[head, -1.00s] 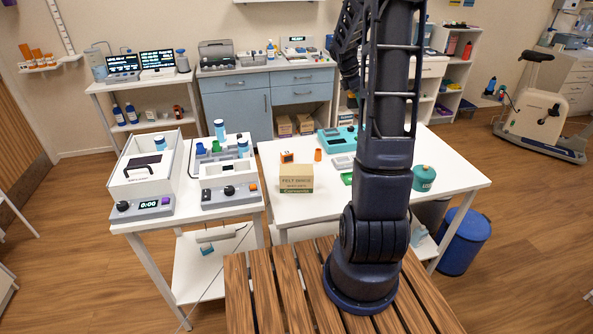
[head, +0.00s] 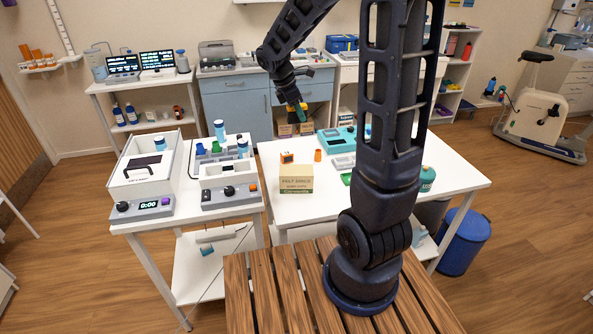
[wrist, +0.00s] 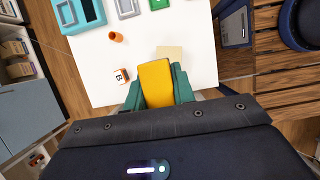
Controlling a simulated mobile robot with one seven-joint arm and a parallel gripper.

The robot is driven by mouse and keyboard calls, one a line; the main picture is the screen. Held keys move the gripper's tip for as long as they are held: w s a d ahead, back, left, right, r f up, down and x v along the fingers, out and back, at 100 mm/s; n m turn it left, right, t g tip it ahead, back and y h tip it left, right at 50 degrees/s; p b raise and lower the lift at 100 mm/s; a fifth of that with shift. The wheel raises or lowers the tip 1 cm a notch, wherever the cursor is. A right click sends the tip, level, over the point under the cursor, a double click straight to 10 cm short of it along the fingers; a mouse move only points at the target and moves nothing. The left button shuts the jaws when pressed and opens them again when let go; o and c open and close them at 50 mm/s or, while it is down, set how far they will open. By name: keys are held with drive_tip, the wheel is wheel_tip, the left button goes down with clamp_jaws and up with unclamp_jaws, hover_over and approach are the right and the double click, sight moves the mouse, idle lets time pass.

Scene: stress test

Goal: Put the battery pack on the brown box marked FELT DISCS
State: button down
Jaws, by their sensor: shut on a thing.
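My gripper (head: 298,110) is in the air above the back of the white table, its teal fingers angled downward. In the wrist view my gripper (wrist: 158,82) is shut on a yellow block, the battery pack (wrist: 156,80), one finger on each side. The brown box marked FELT DISCS (head: 296,180) stands on the white table near its front left edge. Its pale tan top (wrist: 170,52) shows in the wrist view just beyond the battery pack, partly hidden by it. The battery pack is clear of the box. Only a little yellow shows in the head view.
An orange-and-white block (head: 287,157) and an orange cup (head: 318,155) stand behind the box on the white table (head: 400,205). A teal device (head: 337,140) and a grey tray (head: 343,162) are further right. A lab device (head: 228,180) stands left.

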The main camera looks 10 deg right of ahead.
drive_tip(key=shift+s+a+f, duration=0.1)
drive_tip(key=shift+s+f, duration=0.05)
drive_tip(key=shift+f, duration=0.1)
wheel_tip(320, 180, down, 20)
drive_tip(key=shift+r, duration=0.25)
idle(0.4)
drive_tip(key=c, duration=1.2)
unclamp_jaws()
drive_tip(key=shift+f, duration=0.1)
drive_tip(key=shift+o, duration=0.2)
drive_tip(key=v, duration=1.2)
drive_tip(key=s+d+r+m+t+y, duration=0.2)
drive_tip(key=s+d+r+m, duration=0.3)
drive_tip(key=s+r+m, duration=0.4)
drive_tip(key=s+d+r+m+t+y, duration=0.2)
drive_tip(key=s+d+r+m, duration=0.3)
drive_tip(key=s+r+m, duration=0.4)
drive_tip(key=shift+s+d+r+t+y, duration=0.2)
drive_tip(key=shift+s+r+t+y, duration=0.1)
drive_tip(key=shift+s, duration=1.75)
